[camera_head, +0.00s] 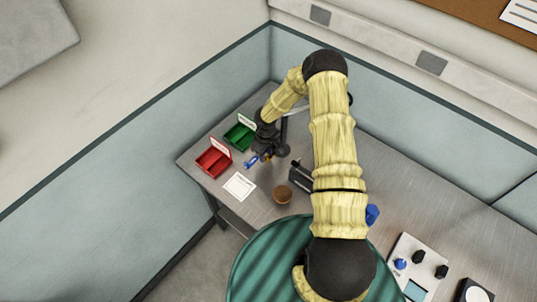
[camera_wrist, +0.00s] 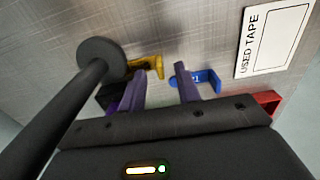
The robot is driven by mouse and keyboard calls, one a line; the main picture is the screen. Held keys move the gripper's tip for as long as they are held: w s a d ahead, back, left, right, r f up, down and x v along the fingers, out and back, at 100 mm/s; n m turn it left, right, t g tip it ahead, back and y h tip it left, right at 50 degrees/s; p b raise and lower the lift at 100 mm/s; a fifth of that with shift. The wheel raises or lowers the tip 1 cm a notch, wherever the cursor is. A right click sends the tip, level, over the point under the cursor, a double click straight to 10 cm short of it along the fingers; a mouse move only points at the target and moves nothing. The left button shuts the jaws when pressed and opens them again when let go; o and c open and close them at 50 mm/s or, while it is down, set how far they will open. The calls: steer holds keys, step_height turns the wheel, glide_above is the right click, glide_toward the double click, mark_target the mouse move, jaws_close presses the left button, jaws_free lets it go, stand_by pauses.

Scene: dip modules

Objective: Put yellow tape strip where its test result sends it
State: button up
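The yellow tape strip (camera_wrist: 154,63) shows in the wrist view just beyond my left finger, close to a dark round disc. A small yellow patch also shows beside my gripper in the head view. In the head view my gripper (camera_head: 265,146) is over the far left part of the table. A blue strip (camera_wrist: 203,79) lies beyond the right finger. The red bin (camera_head: 213,161) and green bin (camera_head: 240,134) stand at the left, each with a white card.
A dark rod with a disc (camera_wrist: 100,53) crosses the wrist view at left. A "USED TAPE" card (camera_wrist: 274,40) lies flat on the table. A brown round pot (camera_head: 282,195) and a black device (camera_head: 301,176) stand to the right. A panel with knobs (camera_head: 417,262) is farther right.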

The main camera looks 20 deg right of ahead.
steer(key=shift+f, duration=0.35)
jaws_close()
